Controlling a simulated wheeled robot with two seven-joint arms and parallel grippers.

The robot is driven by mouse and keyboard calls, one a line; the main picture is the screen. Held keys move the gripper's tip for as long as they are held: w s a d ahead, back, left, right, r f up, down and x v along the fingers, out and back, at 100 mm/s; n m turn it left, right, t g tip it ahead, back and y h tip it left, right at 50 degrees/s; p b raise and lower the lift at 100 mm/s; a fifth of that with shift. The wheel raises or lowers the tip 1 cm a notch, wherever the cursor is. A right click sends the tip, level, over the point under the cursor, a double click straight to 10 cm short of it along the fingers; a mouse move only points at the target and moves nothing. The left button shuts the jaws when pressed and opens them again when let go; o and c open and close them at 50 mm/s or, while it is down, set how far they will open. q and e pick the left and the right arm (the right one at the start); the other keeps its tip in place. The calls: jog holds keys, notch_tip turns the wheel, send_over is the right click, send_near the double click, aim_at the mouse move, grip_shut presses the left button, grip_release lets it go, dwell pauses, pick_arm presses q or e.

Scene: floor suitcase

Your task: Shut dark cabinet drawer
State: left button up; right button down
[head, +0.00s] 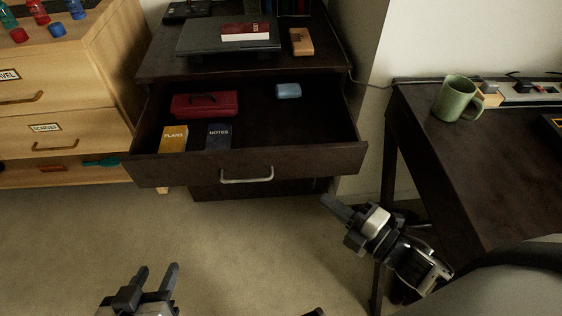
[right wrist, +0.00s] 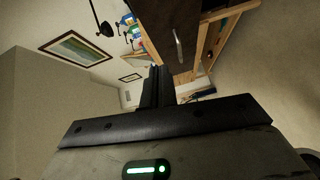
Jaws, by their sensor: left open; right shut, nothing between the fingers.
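The dark cabinet drawer (head: 300,163) is pulled out in the head view, with a silver handle (head: 246,176) on its front. It belongs to the dark cabinet (head: 158,64). My right gripper (head: 326,202) is shut and empty, just below and in front of the drawer's right front corner, apart from the handle. In the right wrist view the shut fingers (right wrist: 158,82) point toward the dark drawer front (right wrist: 165,30) and handle (right wrist: 178,46). My left gripper (head: 158,276) is open and empty at the bottom left, over the carpet.
The drawer holds a red case (head: 204,104), a yellow book (head: 174,138), a dark book (head: 219,136) and a blue item (head: 288,90). A wooden cabinet (head: 60,100) stands left. A dark desk (head: 470,160) with a green mug (head: 456,98) stands right. Carpet before the drawer is clear.

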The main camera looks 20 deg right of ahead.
jog(key=n, duration=0.2)
jog(key=y, duration=0.1)
send_near(278, 157)
jog(key=s+a+x, duration=0.1)
jog(key=x, duration=0.4)
jog(key=shift+w+d, duration=0.3)
jog(key=shift+w, duration=0.55)
